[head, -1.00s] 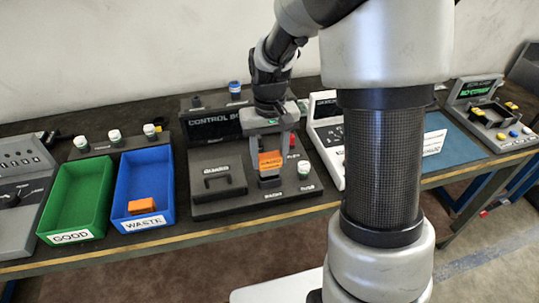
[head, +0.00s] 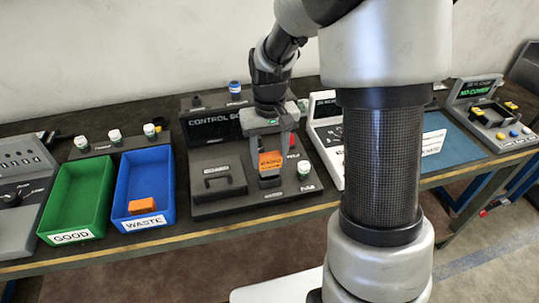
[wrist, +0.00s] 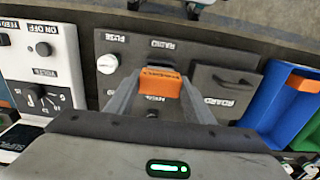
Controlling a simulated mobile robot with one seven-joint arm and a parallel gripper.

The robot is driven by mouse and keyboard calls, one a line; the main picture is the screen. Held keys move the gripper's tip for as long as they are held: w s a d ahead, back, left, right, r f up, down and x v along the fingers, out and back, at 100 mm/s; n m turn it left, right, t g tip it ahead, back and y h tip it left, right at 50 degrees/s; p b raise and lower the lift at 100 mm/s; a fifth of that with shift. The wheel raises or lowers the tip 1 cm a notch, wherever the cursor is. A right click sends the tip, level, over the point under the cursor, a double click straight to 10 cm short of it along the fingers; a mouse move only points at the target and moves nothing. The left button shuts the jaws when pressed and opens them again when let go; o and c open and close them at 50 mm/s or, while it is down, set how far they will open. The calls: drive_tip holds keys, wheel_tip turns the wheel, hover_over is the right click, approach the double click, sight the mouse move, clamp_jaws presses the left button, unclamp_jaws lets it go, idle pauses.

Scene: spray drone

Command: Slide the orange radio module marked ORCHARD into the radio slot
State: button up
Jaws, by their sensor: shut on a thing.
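My gripper (head: 270,158) is shut on an orange radio module (head: 270,163) with dark lettering, over the front right of the control box panel (head: 232,207). In the wrist view the module (wrist: 160,83) sits between the two fingertips (wrist: 159,78), beside the panel's RADIO label (wrist: 163,44). I cannot read the module's marking clearly. The radio slot is hidden behind the module and fingers, so I cannot tell whether the module's end is inside it.
A board cover with a handle (head: 218,180) lies left of my gripper, and a white-topped fuse (head: 304,167) stands right. The blue WASTE bin (head: 165,183) holds another orange module (head: 142,206). A green GOOD bin (head: 80,197) stands farther left.

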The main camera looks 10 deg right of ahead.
sight(270, 167)
drive_tip(key=shift+f+b, duration=1.4)
drive_tip(key=shift+f, duration=0.65)
drive_tip(key=o, duration=1.5)
wheel_tip(270, 167, up, 17)
drive_tip(key=p, duration=0.2)
drive_tip(key=shift+r, duration=0.2)
